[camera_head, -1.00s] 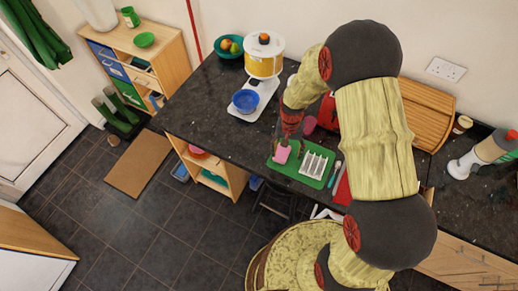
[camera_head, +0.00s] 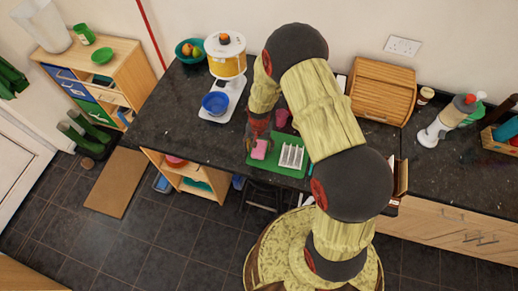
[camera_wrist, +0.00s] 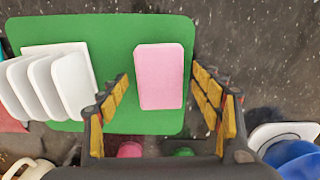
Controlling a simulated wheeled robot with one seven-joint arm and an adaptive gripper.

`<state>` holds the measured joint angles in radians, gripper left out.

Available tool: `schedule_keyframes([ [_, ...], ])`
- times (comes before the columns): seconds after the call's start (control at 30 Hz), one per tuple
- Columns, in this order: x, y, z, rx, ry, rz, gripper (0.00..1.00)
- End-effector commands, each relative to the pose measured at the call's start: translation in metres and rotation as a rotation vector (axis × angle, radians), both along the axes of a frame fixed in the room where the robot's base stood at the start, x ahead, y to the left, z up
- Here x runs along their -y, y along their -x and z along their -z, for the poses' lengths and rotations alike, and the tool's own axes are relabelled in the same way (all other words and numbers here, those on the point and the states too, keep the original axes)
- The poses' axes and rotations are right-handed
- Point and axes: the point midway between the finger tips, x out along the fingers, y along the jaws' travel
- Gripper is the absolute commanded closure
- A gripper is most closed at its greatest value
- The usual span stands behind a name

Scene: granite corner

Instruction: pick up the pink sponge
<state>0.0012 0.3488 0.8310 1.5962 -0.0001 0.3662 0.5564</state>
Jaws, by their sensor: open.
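The pink sponge (camera_head: 259,149) lies on a green mat (camera_head: 295,169) on the dark counter. In the wrist view the sponge (camera_wrist: 160,76) lies flat near the right part of the mat (camera_wrist: 120,30), with its full top face showing. My gripper (camera_wrist: 165,88) is open, with one finger to each side of the sponge in that view. Nothing is between the fingers' pads in contact; the height gap to the sponge is hard to tell. In the head view my gripper (camera_head: 258,135) hangs over the mat at the sponge.
A white rack (camera_head: 291,156) stands on the mat beside the sponge. A blue bowl (camera_head: 216,103) on a white scale and a yellow pot (camera_head: 226,58) stand to the left. Bare counter (camera_head: 165,115) lies at the left.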

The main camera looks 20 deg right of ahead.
Motion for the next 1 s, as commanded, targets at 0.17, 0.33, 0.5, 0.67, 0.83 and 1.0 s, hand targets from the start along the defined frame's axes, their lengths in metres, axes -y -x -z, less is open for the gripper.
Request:
schedule_keyframes([
  [0.17,-0.0001,-0.0003,0.0006,0.001,0.001,0.000,0.35],
  [0.33,-0.0001,-0.0003,0.0005,0.001,0.001,0.000,0.42],
  [0.5,-0.0001,-0.0003,0.0004,0.001,0.001,0.000,0.52],
  [0.67,-0.0001,-0.0003,0.0003,0.001,0.001,0.000,0.61],
  [0.83,-0.0001,-0.0003,0.0003,0.001,0.001,0.000,0.65],
  [1.0,-0.0001,-0.0003,-0.0002,0.001,0.001,0.000,0.65],
])
